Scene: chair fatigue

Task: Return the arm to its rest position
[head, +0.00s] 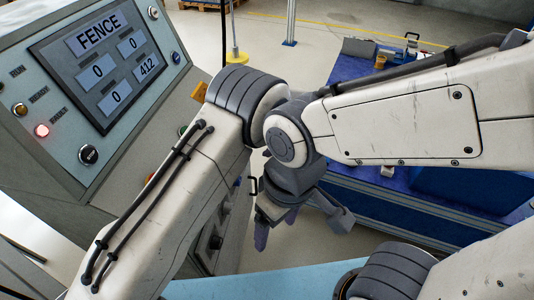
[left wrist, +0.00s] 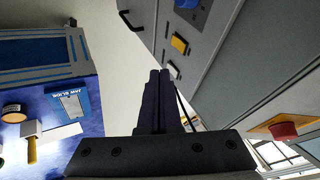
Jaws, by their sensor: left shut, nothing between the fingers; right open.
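My left gripper (left wrist: 160,75) shows in the left wrist view, its two long dark fingers side by side and shut, with nothing between them.
A grey console (head: 62,130) with a "FENCE" display (head: 102,62) and a lit red button (head: 42,130) stands at left. A blue-topped cart (head: 345,72) stands at right. In the left wrist view, a red mushroom button (left wrist: 284,131) is at right. Floor shows between console and cart.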

